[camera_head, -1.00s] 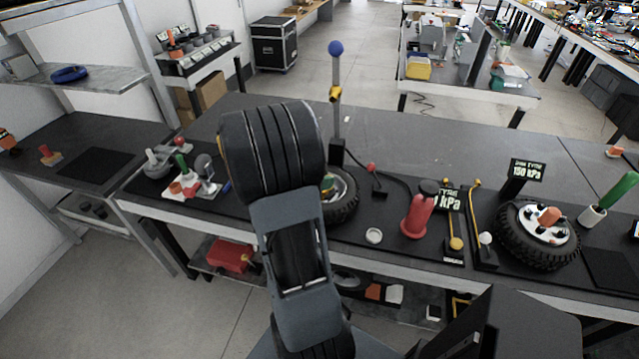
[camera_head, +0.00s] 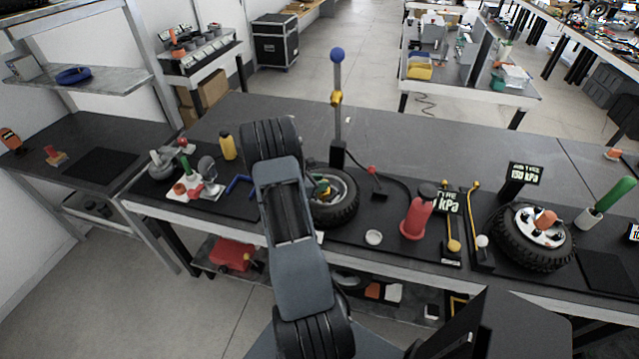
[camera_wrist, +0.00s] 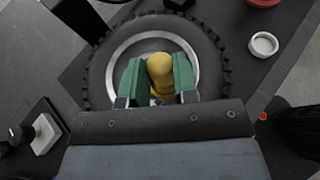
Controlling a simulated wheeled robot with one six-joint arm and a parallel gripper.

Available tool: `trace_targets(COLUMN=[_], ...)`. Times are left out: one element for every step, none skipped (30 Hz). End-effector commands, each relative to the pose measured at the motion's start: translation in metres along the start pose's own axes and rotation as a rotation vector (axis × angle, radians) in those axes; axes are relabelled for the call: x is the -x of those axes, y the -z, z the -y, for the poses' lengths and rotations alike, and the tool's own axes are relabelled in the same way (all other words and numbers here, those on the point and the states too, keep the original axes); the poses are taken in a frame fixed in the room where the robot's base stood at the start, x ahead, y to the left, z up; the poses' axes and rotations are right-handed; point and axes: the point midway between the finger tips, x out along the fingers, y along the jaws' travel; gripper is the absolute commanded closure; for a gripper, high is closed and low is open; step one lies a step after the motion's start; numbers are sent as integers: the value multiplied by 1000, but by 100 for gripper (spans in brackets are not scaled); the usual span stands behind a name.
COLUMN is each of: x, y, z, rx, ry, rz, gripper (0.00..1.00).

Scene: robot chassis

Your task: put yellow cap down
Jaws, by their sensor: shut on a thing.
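The yellow cap (camera_wrist: 160,68) is between the two green fingers of my gripper (camera_wrist: 159,80) in the wrist view, and the gripper is shut on it. Both are over the metal rim of a black tyre (camera_wrist: 104,72). I cannot tell whether the cap touches the wheel. In the head view, my gripper (camera_head: 321,187) shows as a small green patch at the same wheel (camera_head: 345,209), beside my arm, which hides part of the wheel. The cap is too small to make out clearly there.
A small white round dish (camera_head: 374,237) lies on the dark mat right of the wheel; it also shows in the wrist view (camera_wrist: 263,44). Right of it stands a red post (camera_head: 416,217). A blue-knobbed lever (camera_head: 337,100) rises behind the wheel. A yellow bottle (camera_head: 228,146) stands left.

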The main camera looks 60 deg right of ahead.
Motion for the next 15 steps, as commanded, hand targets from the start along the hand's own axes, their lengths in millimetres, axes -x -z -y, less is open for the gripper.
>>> trace_targets(x=[-1, -2, -2, -3, -3, -3, -3, -3, -3, -3, -3, -3, -4, -4, -4], y=[3, 5, 7, 8, 8, 9, 9, 9, 9, 9, 9, 9, 10, 10, 12], z=[0, 0, 0, 0, 0, 0, 0, 0, 0, 0, 0, 0, 0, 0, 0], rx=[3, 2, 1, 0, 0, 0, -1, -1, -1, -1, -1, -1, -1, -1, -1], ry=[1, 0, 0, 0, 0, -1, -1, -1, -1, -1, -1, -1, -1, -1, -1], rz=[0, 0, 0, 0, 0, 0, 0, 0, 0, 0, 0, 0, 0, 0, 0], gripper=[95, 95, 95, 95, 95, 95, 95, 95, 95, 95, 95, 95, 95, 95, 95])
